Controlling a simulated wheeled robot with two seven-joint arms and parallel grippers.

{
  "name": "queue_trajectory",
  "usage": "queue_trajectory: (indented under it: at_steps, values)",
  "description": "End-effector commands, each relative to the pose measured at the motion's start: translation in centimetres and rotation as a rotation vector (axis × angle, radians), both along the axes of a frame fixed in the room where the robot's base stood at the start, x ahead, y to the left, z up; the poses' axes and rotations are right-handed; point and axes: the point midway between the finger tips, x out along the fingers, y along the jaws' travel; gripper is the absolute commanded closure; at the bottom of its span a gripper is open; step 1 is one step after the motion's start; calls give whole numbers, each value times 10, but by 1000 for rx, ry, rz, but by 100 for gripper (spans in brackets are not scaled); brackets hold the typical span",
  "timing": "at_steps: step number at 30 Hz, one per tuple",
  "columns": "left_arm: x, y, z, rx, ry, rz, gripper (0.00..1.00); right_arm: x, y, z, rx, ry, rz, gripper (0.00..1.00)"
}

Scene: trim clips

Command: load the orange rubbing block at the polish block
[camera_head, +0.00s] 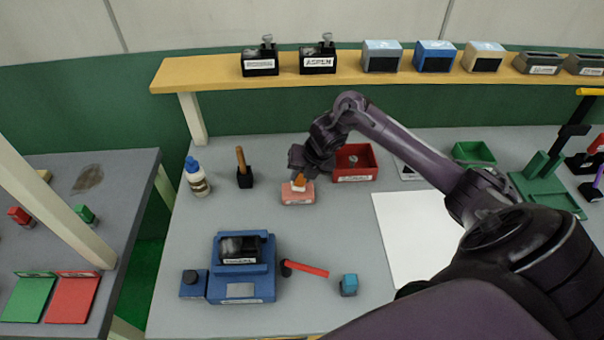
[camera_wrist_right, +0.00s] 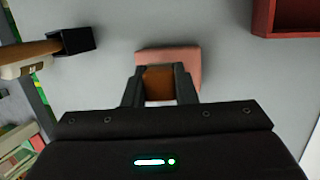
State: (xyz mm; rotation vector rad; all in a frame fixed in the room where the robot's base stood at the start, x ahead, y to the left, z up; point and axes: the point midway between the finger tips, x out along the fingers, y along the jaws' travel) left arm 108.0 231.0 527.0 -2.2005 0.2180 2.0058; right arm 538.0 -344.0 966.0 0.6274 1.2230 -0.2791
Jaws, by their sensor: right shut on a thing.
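The orange rubbing block (camera_head: 299,181) is small, with a pale lower part. My right gripper (camera_head: 298,176) is shut on it, pointing down over the pink polish block (camera_head: 297,199), which lies on the grey table and has a white label on its front. In the right wrist view the rubbing block (camera_wrist_right: 158,82) sits between the two fingers (camera_wrist_right: 159,85), with the pink block (camera_wrist_right: 180,57) just beyond and below it. The rubbing block appears on or very close to the pink block's top; I cannot tell whether they touch. My left gripper is not in view.
A red tray (camera_head: 354,177) stands close to the right of the pink block. A black holder with a wooden handle (camera_head: 244,176) and a glue bottle (camera_head: 196,178) stand to the left. A blue machine (camera_head: 241,287) and red-handled tool (camera_head: 306,269) lie in front.

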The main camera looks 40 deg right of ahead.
Motion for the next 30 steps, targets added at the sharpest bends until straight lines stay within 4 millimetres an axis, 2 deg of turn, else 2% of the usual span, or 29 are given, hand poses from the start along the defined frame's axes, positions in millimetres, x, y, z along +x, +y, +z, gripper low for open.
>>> queue_trajectory:
  at_steps: [30]
  values:
    - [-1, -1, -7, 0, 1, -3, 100, 0, 0, -8, 0, 0, 0, 98]
